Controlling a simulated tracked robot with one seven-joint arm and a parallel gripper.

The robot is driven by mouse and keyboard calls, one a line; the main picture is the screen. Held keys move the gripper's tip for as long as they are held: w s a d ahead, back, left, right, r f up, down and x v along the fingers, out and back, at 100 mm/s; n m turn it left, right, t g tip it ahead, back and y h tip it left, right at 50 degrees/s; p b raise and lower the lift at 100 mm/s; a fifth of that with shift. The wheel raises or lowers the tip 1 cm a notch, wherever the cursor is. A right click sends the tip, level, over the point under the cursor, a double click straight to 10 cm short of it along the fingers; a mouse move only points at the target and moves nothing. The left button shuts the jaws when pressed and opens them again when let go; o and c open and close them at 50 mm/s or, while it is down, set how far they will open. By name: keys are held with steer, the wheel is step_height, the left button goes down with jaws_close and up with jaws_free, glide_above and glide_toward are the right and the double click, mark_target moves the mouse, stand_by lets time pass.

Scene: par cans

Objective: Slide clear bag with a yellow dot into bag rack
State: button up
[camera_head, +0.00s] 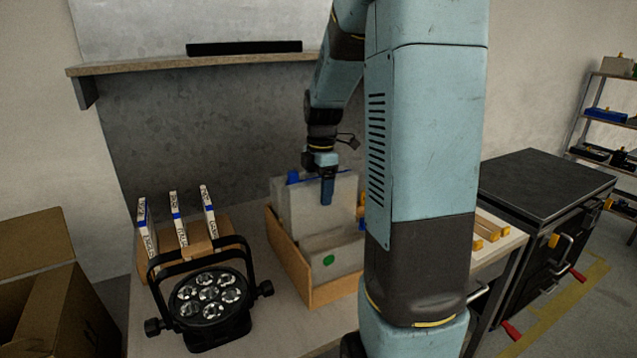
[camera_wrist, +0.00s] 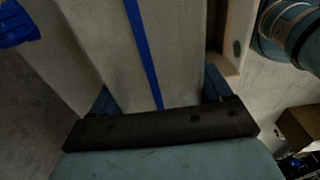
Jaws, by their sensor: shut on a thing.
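My gripper (camera_head: 327,197) points down at the wooden rack (camera_head: 291,268) and is shut on a grey, see-through bag (camera_head: 300,212) with a blue strip along its top. The bag stands upright at the back part of the rack; I cannot tell whether it touches the bottom. In the wrist view the blue strip (camera_wrist: 143,50) runs between my two fingers (camera_wrist: 160,97). A lower bag with a green dot (camera_head: 329,260) stands in the front part of the rack. I see no yellow dot on the held bag; its marked face may be hidden.
A black par can (camera_head: 208,300) stands left of the rack, before a wooden holder with several labelled white packs (camera_head: 178,218). A shelf (camera_head: 150,66) juts from the wall above. My arm hides the rack's right side. An open cardboard box (camera_head: 45,290) is far left.

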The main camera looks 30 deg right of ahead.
mark_target(319, 210)
steer(key=shift+f, duration=3.55)
steer(key=o, duration=0.9)
steer(key=shift+r, duration=0.1)
steer(key=r, duration=1.3)
steer(key=shift+d+r, duration=0.25)
steer(key=shift+d, duration=0.1)
